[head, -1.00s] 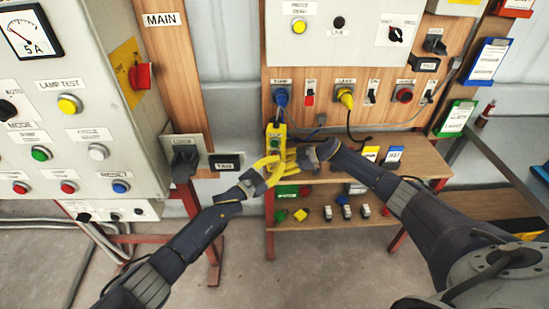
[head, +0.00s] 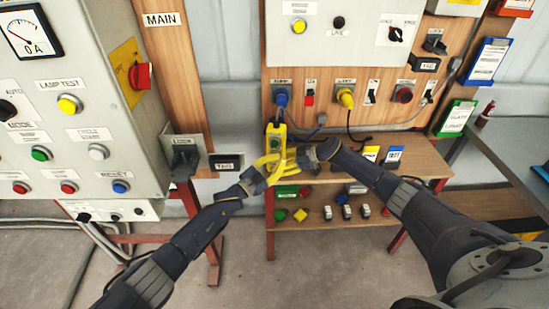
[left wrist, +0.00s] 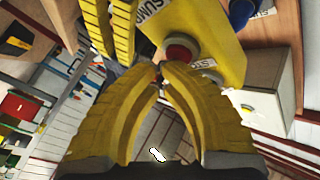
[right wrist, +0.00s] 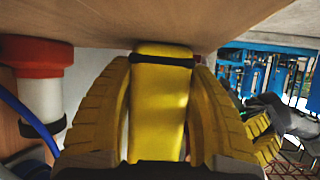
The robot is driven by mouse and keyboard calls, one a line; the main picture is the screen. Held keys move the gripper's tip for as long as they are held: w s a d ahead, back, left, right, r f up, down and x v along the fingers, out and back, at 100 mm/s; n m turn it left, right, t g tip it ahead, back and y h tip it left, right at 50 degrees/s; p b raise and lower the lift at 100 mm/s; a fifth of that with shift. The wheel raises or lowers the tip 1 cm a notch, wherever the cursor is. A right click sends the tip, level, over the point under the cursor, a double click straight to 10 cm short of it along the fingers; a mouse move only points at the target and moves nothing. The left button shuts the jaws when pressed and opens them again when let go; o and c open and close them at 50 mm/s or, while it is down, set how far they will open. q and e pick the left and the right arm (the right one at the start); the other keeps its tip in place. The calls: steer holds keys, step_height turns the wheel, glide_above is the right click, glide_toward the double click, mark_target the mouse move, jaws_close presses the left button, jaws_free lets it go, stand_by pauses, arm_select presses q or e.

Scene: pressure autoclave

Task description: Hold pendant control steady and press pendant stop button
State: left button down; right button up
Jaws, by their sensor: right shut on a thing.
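The yellow pendant control (head: 277,132) hangs in front of the wooden panel, with a green button on its upper part. My right gripper (head: 289,160) is shut on the pendant from the right; in the right wrist view the pendant body (right wrist: 160,105) sits between its fingers. My left gripper (head: 272,168) is at the pendant's lower front. In the left wrist view its fingertips (left wrist: 160,68) are together, right at the red stop button (left wrist: 181,50), and partly cover it. I cannot tell how far the button is pressed. The head view hides the red button behind the fingers.
A grey control cabinet (head: 85,95) with buttons and a meter reading 0 A stands at left. Blue (head: 281,98) and yellow (head: 345,97) plugs sit above the wooden shelf (head: 415,161). Small parts lie on the lower shelf (head: 330,224).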

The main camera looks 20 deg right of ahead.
arm_select(q)
steer(key=shift+w+d, duration=0.1)
steer(key=shift+w, duration=0.05)
stand_by(0.5)
steer(key=shift+s+a, duration=0.45)
steer(key=shift+s, duration=0.4)
steer(key=shift+s+a, duration=0.45)
steer(key=shift+s, duration=0.25)
steer(key=shift+s+a, duration=0.45)
steer(key=shift+s, duration=0.3)
steer(key=shift+s+a, duration=0.45)
steer(key=shift+s, duration=0.25)
arm_select(e)
steer(key=o, duration=0.9)
